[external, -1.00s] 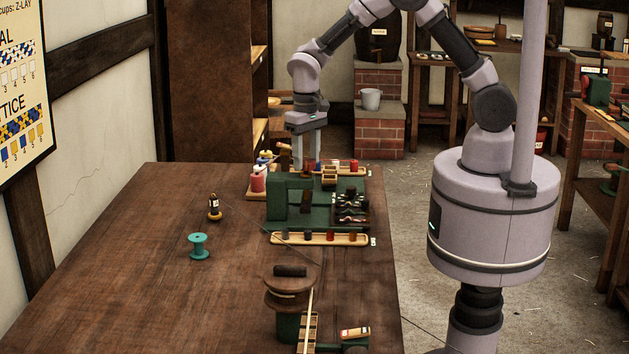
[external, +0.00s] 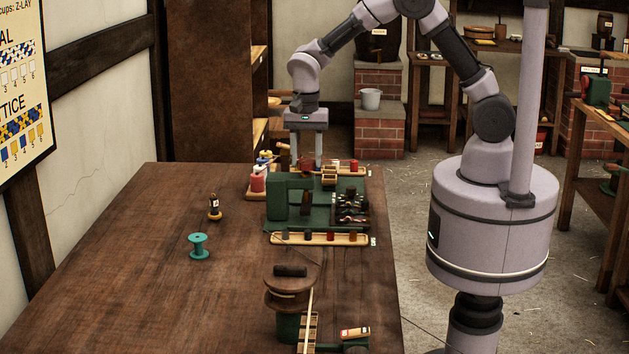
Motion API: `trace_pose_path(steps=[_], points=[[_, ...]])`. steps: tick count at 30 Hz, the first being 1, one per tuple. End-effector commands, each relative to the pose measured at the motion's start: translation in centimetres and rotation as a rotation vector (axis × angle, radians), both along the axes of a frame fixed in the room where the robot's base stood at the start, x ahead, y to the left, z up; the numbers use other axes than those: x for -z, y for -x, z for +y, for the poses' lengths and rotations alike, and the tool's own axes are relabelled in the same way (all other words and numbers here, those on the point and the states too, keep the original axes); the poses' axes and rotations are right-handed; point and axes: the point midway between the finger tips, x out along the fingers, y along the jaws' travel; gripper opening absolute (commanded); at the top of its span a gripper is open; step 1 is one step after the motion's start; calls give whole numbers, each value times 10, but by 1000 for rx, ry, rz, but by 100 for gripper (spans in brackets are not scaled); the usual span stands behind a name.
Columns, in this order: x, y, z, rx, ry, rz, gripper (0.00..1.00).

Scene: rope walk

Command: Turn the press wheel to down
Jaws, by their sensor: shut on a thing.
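The green machine (external: 283,203) with dark parts stands near the back right of the wooden table. My gripper (external: 306,165) points straight down at the machine's far side. Its two fingers are apart, one on each side of a small reddish-brown piece (external: 307,163), and shut on it. This piece looks like the press wheel, but it is small and partly hidden by the fingers and the machine. I cannot read which way the wheel is set.
A teal spool (external: 198,246), a small dark bottle-like thing (external: 214,206) and a brown reel (external: 289,289) stand nearer. The table's left side is clear.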

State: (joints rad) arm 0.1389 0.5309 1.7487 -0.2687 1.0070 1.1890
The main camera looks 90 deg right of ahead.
Motion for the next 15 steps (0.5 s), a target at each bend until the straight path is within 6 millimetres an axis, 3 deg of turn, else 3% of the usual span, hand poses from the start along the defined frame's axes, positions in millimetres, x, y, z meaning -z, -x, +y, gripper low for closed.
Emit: trace_pose_path(steps=[15], points=[[-1, -1, 0, 163, 1, -3, 4]])
